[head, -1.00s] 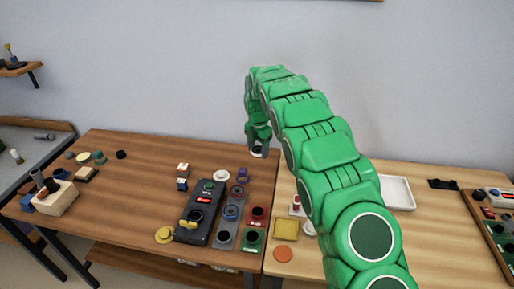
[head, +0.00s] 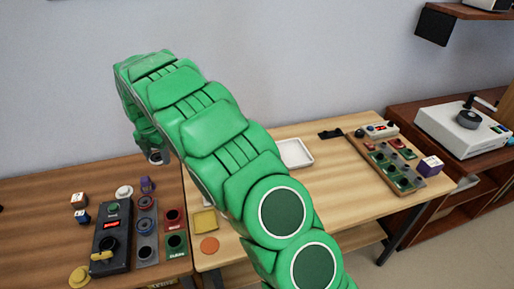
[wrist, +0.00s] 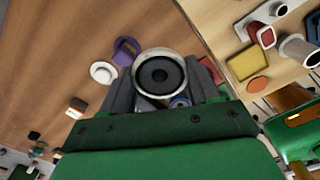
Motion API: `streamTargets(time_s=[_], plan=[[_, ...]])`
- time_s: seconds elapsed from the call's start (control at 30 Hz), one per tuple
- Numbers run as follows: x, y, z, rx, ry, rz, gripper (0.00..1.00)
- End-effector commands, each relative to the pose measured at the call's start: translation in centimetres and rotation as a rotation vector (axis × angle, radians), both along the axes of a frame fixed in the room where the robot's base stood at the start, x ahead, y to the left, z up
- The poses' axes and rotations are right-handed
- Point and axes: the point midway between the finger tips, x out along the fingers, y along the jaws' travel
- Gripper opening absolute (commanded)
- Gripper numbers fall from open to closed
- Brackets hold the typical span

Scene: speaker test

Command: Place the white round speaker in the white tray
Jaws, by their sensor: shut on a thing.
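The white round speaker (wrist: 160,75), with a dark cone, is between the fingers of my gripper (wrist: 165,88) in the wrist view. My gripper is shut on it. In the head view my gripper (head: 156,157) hangs above the right end of the left brown table, and only a small pale part of the speaker shows under it. The white tray (head: 295,153) lies on the lighter table, to the right of my gripper and behind my green arm. The part of it that shows is empty.
A black control box (head: 112,235) and several coloured blocks and cups stand below my gripper on the brown table. A yellow square (head: 205,221) and an orange disc (head: 209,245) lie on the lighter table. A board of parts (head: 395,165) lies right of the tray.

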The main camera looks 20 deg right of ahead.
Motion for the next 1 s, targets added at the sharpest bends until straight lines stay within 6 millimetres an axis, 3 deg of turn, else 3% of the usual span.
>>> streamTargets(time_s=[0.3,0.5,0.8,1.0], plan=[[0.2,0.1,6.0,0.004,-0.009,0.0,0.26],[0.1,0.0,9.0,0.001,-0.005,0.0,0.26],[0.1,0.0,11.9,0.001,-0.005,-0.001,0.26],[0.6,-2.7,11.7,-0.002,-0.003,-0.038,0.26]])
